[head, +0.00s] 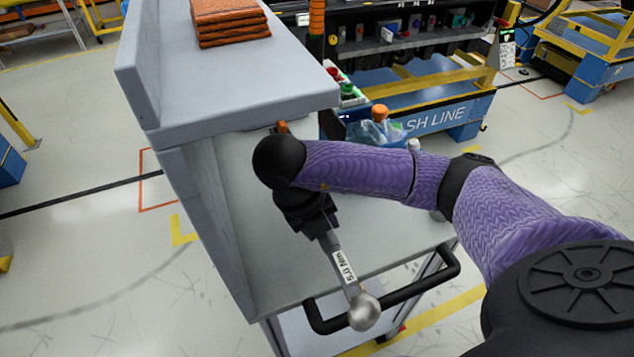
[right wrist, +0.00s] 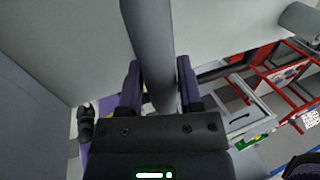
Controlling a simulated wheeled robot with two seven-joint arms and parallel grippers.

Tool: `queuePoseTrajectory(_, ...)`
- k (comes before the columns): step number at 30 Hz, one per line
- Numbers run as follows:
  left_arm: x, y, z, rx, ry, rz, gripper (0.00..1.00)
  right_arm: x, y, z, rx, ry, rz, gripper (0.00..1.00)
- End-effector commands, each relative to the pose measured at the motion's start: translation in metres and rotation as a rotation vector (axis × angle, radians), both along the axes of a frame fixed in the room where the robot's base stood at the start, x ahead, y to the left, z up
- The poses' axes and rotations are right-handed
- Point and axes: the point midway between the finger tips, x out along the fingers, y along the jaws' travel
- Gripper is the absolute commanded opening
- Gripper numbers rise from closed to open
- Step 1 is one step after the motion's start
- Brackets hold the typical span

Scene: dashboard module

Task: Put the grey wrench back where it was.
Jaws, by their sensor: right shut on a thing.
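The grey wrench (head: 345,268) has a white label reading 5.0 Nm and a round metal ball at its lower end. My right gripper (head: 322,230) is shut on it, over the front part of the grey cart's worktop (head: 262,240). The wrench slants down to the right in the head view, its ball end overlapping the cart's black handle (head: 420,288); I cannot tell whether they touch. In the right wrist view the grey shaft (right wrist: 152,45) runs between the two fingers. The wrench's other end is hidden by the gripper. My left gripper is not in view.
Folded orange cloths (head: 230,20) lie on the cart's raised shelf (head: 240,90). Behind my forearm, a bottle with an orange cap (head: 380,125) stands by a blue bin. A grey cylinder (right wrist: 300,22) shows in the right wrist view. The worktop left of my gripper is bare.

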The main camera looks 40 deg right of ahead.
Motion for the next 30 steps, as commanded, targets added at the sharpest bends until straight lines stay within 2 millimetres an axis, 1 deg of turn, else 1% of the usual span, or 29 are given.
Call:
queuePoseTrajectory(1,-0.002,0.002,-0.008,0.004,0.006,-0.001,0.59,0.016,-0.006,-0.004,0.000,-0.002,-0.006,0.00)
queuePoseTrajectory(4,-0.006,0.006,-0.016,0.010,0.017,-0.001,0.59,0.045,-0.019,-0.003,0.002,-0.003,-0.003,0.00)
queuePoseTrajectory(6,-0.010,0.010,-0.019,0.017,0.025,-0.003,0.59,0.060,-0.025,-0.003,0.001,-0.002,-0.002,0.00)
queuePoseTrajectory(10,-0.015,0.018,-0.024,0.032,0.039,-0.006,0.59,0.077,-0.033,-0.002,0.002,-0.001,0.000,0.00)
queuePoseTrajectory(12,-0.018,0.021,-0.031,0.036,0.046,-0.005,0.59,0.091,-0.040,-0.003,0.002,-0.002,-0.002,0.00)
queuePoseTrajectory(15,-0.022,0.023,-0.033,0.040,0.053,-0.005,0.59,0.089,-0.039,-0.025,0.001,0.004,0.004,0.00)
queuePoseTrajectory(16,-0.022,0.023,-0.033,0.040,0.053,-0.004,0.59,0.089,-0.039,-0.028,0.000,0.003,0.003,0.00)
queuePoseTrajectory(18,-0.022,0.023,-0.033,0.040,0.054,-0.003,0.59,0.089,-0.039,-0.031,0.000,0.000,0.003,0.00)
queuePoseTrajectory(23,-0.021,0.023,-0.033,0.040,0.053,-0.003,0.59,0.089,-0.039,-0.031,0.000,-0.001,0.003,0.00)
queuePoseTrajectory(24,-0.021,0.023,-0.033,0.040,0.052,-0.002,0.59,0.089,-0.039,-0.031,0.000,-0.001,0.003,0.52)
queuePoseTrajectory(26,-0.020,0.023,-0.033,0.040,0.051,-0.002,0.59,0.089,-0.039,-0.031,0.000,-0.001,0.003,0.65)
queuePoseTrajectory(27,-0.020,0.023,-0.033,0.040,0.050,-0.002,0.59,0.089,-0.039,-0.031,0.000,-0.001,0.003,0.73)
queuePoseTrajectory(28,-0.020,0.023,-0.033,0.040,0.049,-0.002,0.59,0.089,-0.039,-0.031,0.000,-0.001,0.003,0.80)
queuePoseTrajectory(30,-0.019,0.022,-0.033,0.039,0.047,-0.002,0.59,0.089,-0.039,-0.031,0.000,-0.001,0.003,0.81)
